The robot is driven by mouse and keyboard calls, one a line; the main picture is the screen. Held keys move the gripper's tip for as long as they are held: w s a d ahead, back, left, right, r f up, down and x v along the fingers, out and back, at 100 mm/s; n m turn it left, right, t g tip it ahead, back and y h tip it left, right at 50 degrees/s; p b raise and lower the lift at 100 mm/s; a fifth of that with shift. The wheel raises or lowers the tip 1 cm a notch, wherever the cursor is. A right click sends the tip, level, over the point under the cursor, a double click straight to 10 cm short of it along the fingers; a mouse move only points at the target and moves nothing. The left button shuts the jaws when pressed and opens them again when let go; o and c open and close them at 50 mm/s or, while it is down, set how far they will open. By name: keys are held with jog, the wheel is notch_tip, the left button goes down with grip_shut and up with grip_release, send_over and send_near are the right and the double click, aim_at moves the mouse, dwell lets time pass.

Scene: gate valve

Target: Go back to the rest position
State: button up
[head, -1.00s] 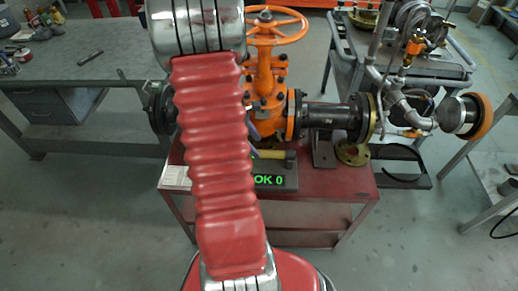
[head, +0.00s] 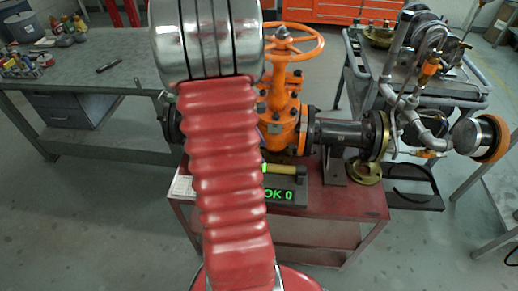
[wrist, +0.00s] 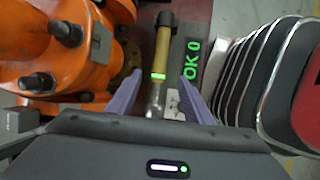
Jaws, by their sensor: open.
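My gripper (wrist: 156,98) shows in the wrist view as two purple fingers spread apart, with nothing held between them. Beyond the gap lies a tool with a yellow handle (wrist: 162,50), on or in front of a dark box with a green "OK 0" display (wrist: 193,62). In the head view my red arm hides the gripper's fingers almost fully. The orange gate valve (head: 283,85) stands on the red cart (head: 330,205), its handwheel on top. The yellow handle (head: 285,168) and the display (head: 280,195) show at the cart's front.
A grey workbench (head: 90,80) with small items stands at the left. A metal trolley (head: 440,85) with piping is at the right. A black pipe (head: 345,133) extends right from the valve. Grey floor (head: 90,220) is clear in front and left.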

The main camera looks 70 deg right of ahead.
dwell(0.7)
jog(key=w+a+r+m+t, duration=0.2)
jog(key=w+a+r, duration=0.2)
jog(key=a, duration=0.4)
jog(key=w+a+r+m+t, duration=0.1)
jog(key=w+a+r+m, duration=0.25)
jog(key=a, duration=0.45)
jog(key=w+a+r+m+t, duration=0.2)
jog(key=w+a+r, duration=0.25)
jog(key=a, duration=0.35)
jog(key=w+a+r+n+t+y, duration=0.1)
jog(key=a+r, duration=0.3)
jog(key=a, duration=0.6)
jog(key=w+a+r+n+t+y, duration=0.1)
jog(key=a+r+n+t, duration=0.2)
jog(key=a, duration=0.7)
jog(key=shift+w+a+r+n+t+y, duration=0.35)
jog(key=shift+r+n, duration=0.3)
jog(key=shift+r, duration=0.65)
jog(key=shift+s+d, duration=0.1)
